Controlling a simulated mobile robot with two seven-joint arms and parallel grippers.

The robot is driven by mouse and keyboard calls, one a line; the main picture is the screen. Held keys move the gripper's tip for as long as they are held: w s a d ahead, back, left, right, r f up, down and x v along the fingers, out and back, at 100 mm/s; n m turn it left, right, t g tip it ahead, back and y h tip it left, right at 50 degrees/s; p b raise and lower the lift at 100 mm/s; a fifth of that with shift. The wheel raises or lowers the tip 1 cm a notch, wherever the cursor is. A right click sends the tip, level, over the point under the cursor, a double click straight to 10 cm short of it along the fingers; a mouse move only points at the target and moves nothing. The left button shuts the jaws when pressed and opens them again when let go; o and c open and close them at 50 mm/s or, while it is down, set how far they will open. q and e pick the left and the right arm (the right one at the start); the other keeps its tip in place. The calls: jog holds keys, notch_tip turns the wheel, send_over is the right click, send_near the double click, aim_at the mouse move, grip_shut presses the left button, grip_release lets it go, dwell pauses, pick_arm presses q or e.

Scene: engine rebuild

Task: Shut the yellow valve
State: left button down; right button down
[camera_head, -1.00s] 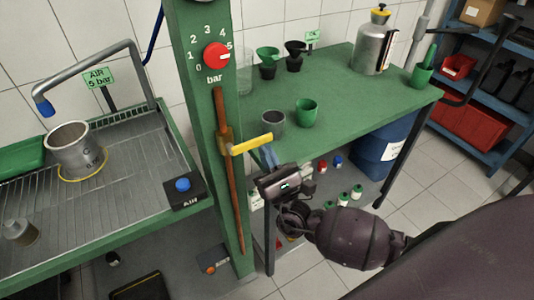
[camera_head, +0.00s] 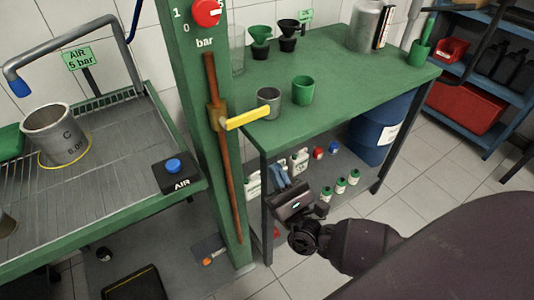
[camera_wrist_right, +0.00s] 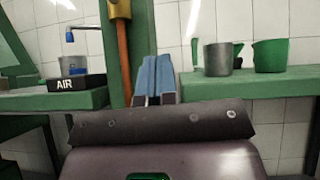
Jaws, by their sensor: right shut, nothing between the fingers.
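The yellow valve lever (camera_head: 248,117) sticks out to the right from the brass valve body (camera_head: 216,116) on a vertical copper pipe, so it lies across the pipe. My right gripper (camera_head: 278,174) is below and to the right of the lever, apart from it. Its blue fingers are shut with nothing between them; they also show in the right wrist view (camera_wrist_right: 154,78). In that view part of the yellow and brass valve (camera_wrist_right: 120,9) shows at the top edge, left of the fingers. My left gripper is not in view.
A green bench (camera_head: 340,75) with a grey cup (camera_head: 268,103) and a green cup (camera_head: 303,90) stands to the right. The AIR button box (camera_head: 177,173) sits at the left.

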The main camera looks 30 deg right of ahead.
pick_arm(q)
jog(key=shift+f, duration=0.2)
pick_arm(e)
jog(key=v, duration=0.2)
jog(key=shift+s+f, duration=0.25)
jog(key=shift+s, duration=0.05)
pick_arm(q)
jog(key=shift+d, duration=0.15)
